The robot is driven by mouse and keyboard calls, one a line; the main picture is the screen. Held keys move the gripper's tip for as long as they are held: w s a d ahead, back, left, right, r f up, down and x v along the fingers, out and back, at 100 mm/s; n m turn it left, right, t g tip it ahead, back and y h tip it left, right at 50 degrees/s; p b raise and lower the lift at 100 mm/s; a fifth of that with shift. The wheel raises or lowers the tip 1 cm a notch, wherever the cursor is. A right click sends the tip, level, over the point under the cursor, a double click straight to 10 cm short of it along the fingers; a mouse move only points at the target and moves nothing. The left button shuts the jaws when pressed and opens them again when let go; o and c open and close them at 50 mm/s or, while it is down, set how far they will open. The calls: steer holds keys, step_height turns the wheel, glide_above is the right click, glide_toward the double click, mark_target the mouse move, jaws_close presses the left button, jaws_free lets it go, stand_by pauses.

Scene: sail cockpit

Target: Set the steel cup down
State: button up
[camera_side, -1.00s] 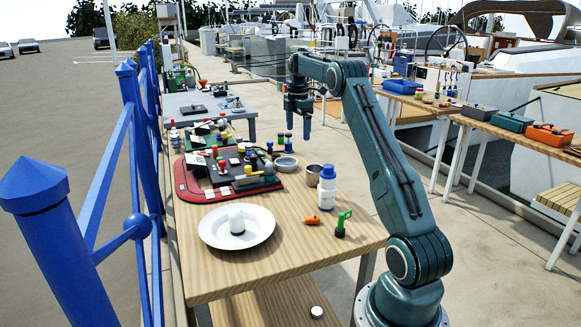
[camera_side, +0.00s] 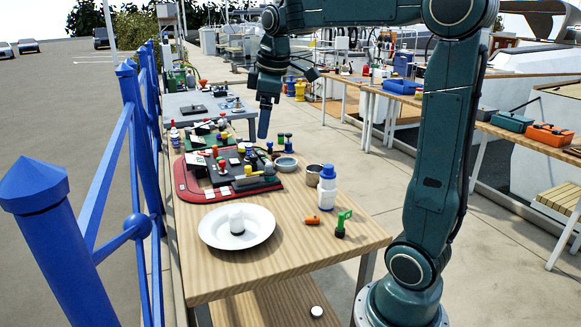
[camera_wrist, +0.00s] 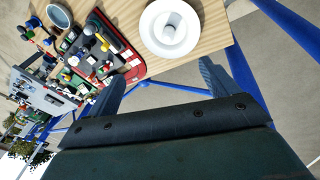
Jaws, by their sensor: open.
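The steel cup (camera_side: 314,177) stands upright on the wooden table in the side view, just behind the white bottle with a blue cap (camera_side: 327,190). The bottle hides part of its lower side. My gripper (camera_side: 264,122) is in the air above the back part of the table, left of the cup and higher than it. The gripper (camera_wrist: 166,88) is open and empty in the wrist view, its two fingers wide apart. I cannot make out the cup in the wrist view.
A grey bowl (camera_side: 286,163) sits beside the cup. A red-edged tray (camera_side: 190,190) full of small parts lies to the left. A white plate (camera_side: 218,240) holds a white cylinder. An orange piece (camera_side: 312,220) and a green piece (camera_side: 341,222) lie in front. The front right tabletop is clear.

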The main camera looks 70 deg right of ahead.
steer(key=s+a+f+m+t+y, duration=0.1)
steer(key=s+a+f+m, duration=0.3)
steer(key=s+a, duration=1.1)
step_height(320, 180, down, 3)
steer(key=shift+s+a+f+m+t, duration=0.2)
steer(key=shift+s+m+t, duration=0.2)
steer(key=shift+s+t, duration=0.65)
